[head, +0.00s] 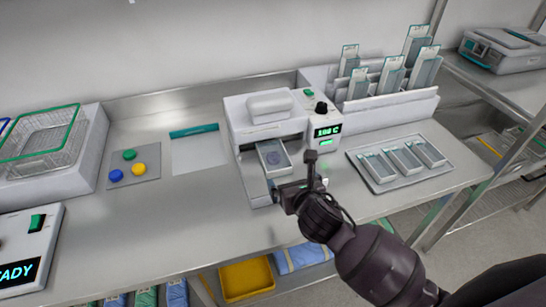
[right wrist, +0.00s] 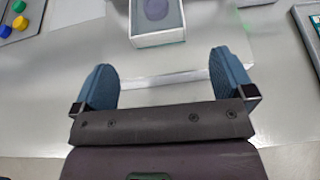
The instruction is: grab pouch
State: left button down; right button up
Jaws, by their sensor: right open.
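A pouch (head: 273,158) with a clear window and a dark round item inside lies in the front opening of the white sealer (head: 246,143). Its near end sticks out toward me and also shows at the top of the right wrist view (right wrist: 158,38). My right gripper (head: 292,174) is open and empty, just in front of the sealer. In the right wrist view its two blue fingers (right wrist: 165,75) stand wide apart, with the pouch end ahead of them and not between them. My left gripper is not in view.
Several pouches stand in a white rack (head: 388,111) behind. A tray (head: 372,184) with three pouches lies right of the sealer. A pale sheet (head: 199,153), a pad with coloured discs (head: 133,166) and a wire basket (head: 42,142) are left.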

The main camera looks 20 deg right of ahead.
aim_at(279, 167)
jog(key=shift+a+x, duration=0.1)
jog(key=shift+x, duration=2.15)
jog(key=shift+a+x, duration=0.15)
jog(key=shift+x, duration=2.1)
jog(key=shift+c, duration=0.5)
jog(key=c, duration=0.7)
jog(key=shift+o, duration=0.2)
jog(key=shift+r, duration=0.1)
